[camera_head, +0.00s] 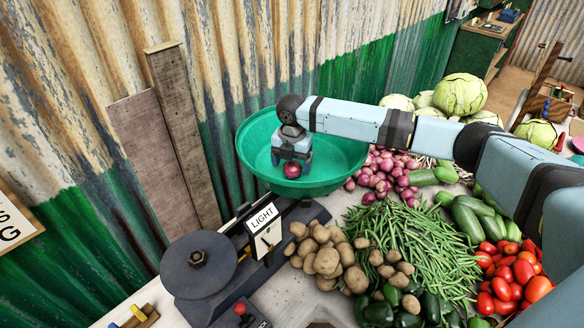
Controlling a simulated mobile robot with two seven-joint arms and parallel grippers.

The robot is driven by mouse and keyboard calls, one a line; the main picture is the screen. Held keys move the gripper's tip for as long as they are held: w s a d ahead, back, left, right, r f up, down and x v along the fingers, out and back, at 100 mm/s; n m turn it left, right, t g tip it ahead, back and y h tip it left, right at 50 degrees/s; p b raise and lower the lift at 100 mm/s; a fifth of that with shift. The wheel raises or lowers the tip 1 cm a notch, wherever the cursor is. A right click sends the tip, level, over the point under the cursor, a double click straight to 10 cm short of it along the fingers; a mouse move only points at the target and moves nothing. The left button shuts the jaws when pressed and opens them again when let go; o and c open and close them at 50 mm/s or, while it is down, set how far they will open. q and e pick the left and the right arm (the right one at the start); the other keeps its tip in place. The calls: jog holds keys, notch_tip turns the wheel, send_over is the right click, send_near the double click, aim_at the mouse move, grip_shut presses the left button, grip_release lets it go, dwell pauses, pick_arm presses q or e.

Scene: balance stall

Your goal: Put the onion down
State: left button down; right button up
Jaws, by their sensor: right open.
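A dark red onion (292,170) is in the green pan (338,158) of the balance scale, at the near side of the pan. My right gripper (291,162) reaches down over the pan with its fingers around the top of the onion. Its jaws are open. Whether the fingers touch the onion cannot be seen. The scale's label reads LIGHT (263,218). My left gripper is not in view.
A round dark plate (199,265) forms the scale's other side. Potatoes (326,258), green beans (412,245), a pile of red onions (388,172), tomatoes (515,275) and cabbages (459,95) crowd the counter. A corrugated wall (90,190) stands close behind the pan.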

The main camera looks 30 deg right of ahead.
aim_at(292, 163)
notch_tip(292, 163, up, 10)
jog(key=b, duration=0.1)
jog(key=shift+r, duration=0.2)
jog(key=shift+s+f, duration=0.1)
dwell(0.4)
